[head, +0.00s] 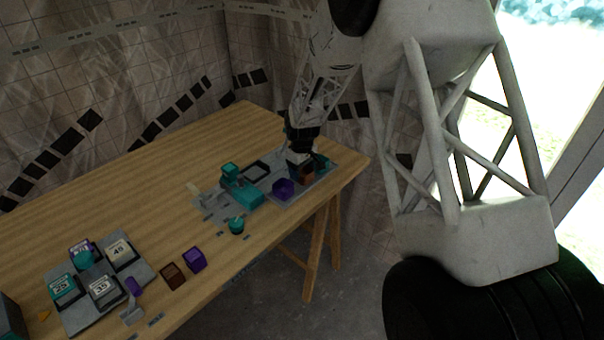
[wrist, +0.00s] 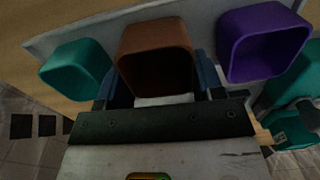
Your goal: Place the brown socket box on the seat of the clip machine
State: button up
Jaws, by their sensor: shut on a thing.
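The brown socket box (wrist: 155,55) sits between the two fingers of my gripper (wrist: 160,78) in the wrist view, with its open side facing the camera. In the head view my gripper (head: 300,158) is down at the grey plate near the table's far right end, and the brown box (head: 306,175) shows at its tip. Whether the box is clear of the plate I cannot tell. The teal clip machine (head: 243,192) stands to the left of my gripper; its seat is too small to make out. Part of a teal body (wrist: 292,128) shows at the right in the wrist view.
A purple box (wrist: 262,40) stands right of the held box and a teal box (wrist: 76,68) left of it, both close. A teal round piece (head: 236,226) stands near the front edge. Dark brown (head: 173,277) and purple (head: 195,260) pieces lie nearer, beside a grey numbered tray (head: 78,321).

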notch_tip(320, 180, up, 9)
dwell(0.5)
jog(key=shift+a+f, duration=0.1)
dwell(0.5)
jog(key=w+a+n, duration=0.2)
jog(key=a+n, duration=0.6)
jog(key=n, duration=0.1)
jog(key=w+a+n, duration=0.2)
jog(key=a+n, duration=0.7)
jog(key=shift+a+r+n, duration=0.15)
jog(key=shift+r+n, duration=0.05)
jog(key=shift+n, duration=0.1)
jog(key=shift+f, duration=0.1)
jog(key=shift+f, duration=3.05)
